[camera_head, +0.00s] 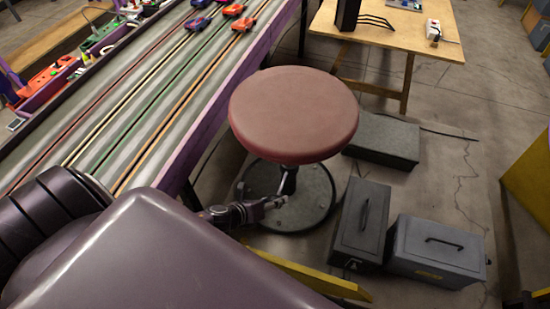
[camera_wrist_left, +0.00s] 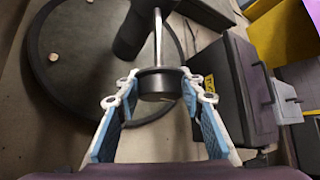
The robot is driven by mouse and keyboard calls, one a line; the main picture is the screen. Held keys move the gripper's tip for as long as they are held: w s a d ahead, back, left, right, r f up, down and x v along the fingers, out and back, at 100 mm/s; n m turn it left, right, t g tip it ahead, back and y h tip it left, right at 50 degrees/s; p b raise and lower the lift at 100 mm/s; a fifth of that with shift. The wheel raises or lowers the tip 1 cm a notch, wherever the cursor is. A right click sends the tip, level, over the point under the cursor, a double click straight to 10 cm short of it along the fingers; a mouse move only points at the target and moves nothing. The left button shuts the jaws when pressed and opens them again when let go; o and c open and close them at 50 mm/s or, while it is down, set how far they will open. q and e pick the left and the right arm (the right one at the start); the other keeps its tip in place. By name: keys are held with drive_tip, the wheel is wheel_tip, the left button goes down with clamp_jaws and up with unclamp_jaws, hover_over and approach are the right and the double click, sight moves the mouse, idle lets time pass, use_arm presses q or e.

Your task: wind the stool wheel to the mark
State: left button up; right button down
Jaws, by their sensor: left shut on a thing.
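The stool has a round red seat (camera_head: 293,112) over a dark round base (camera_head: 310,205); the base also shows in the left wrist view (camera_wrist_left: 60,95). A metal rod (camera_wrist_left: 157,38) runs from the dark column to a black cylindrical knob (camera_wrist_left: 157,86). My left gripper (camera_head: 268,205) is low beside the column, under the seat's front edge. In the left wrist view its fingers (camera_wrist_left: 157,92) are shut on the knob, one on each side. The seat hides the upper column in the head view. I cannot make out a mark. My right gripper is not in view.
A slot track (camera_head: 140,85) with toy cars runs along the left. Two grey metal boxes (camera_head: 362,222) (camera_head: 436,250) stand right of the stool base, and a grey block (camera_head: 383,142) lies behind. A wooden table (camera_head: 390,30) stands at the back. Open floor lies right.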

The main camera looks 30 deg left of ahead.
use_arm(q)
drive_tip(key=shift+f+n+t+h+b, duration=0.4)
drive_tip(key=shift+h+b, duration=0.4)
drive_tip(key=shift+b, duration=0.65)
drive_tip(key=shift+r+b, duration=0.3)
drive_tip(key=shift+b, duration=0.05)
drive_tip(key=shift+n, duration=0.3)
drive_tip(key=o, duration=1.2)
drive_tip(key=v, duration=1.2)
drive_tip(key=shift+a, duration=0.2)
drive_tip(key=shift+f, duration=0.1)
